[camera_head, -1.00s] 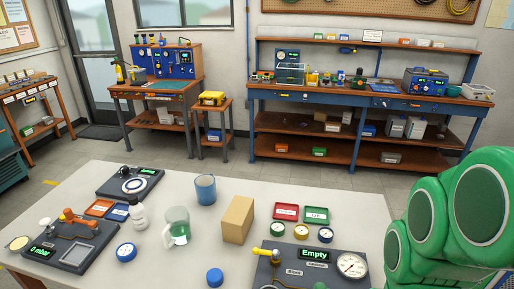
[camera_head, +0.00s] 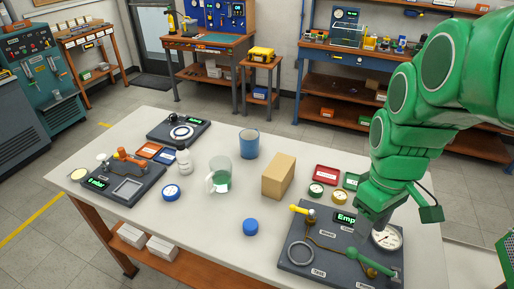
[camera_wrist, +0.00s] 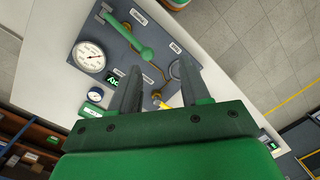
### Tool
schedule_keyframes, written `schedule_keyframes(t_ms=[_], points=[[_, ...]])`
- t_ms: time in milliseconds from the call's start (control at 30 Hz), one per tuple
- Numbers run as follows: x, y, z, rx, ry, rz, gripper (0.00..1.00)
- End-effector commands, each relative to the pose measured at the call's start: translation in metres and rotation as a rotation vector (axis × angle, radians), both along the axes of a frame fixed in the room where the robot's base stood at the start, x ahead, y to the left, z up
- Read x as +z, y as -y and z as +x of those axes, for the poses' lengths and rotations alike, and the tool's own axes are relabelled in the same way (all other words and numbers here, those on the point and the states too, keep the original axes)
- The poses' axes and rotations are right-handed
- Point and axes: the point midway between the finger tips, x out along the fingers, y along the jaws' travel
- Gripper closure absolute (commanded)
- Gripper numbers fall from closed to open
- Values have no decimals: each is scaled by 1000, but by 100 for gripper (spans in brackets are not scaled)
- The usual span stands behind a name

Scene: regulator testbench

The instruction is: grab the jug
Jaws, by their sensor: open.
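The jug (camera_head: 221,176) is a clear vessel with green liquid in its lower part and a whitish handle on its left side. It stands upright near the middle of the white table in the head view. My gripper (camera_head: 374,222) is over the dark test panel at the table's right, well to the right of the jug. In the wrist view my gripper (camera_wrist: 158,92) has its two grey fingers apart, with the panel beneath and nothing held between them. The jug does not show in the wrist view.
A cardboard box (camera_head: 279,176) stands right of the jug, and a blue cup (camera_head: 249,143) behind it. A white bottle (camera_head: 184,161) and a blue round gauge (camera_head: 171,192) are to its left. A blue cap (camera_head: 250,226) lies in front. The test panel (camera_head: 318,262) carries a green lever.

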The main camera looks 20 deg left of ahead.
Motion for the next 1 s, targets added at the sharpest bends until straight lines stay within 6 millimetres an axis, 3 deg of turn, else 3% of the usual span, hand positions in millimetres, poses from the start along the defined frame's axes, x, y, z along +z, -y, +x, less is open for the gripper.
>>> schedule_keyframes(t_ms=[200, 500, 800, 1000], points=[[-2, -47, 42, 310, 7, 27, 54], [-12, -121, 88, 736, 12, 61, 54], [-29, -207, 119, 1164, 18, 90, 54], [-45, -268, 130, 1448, 20, 107, 54]])
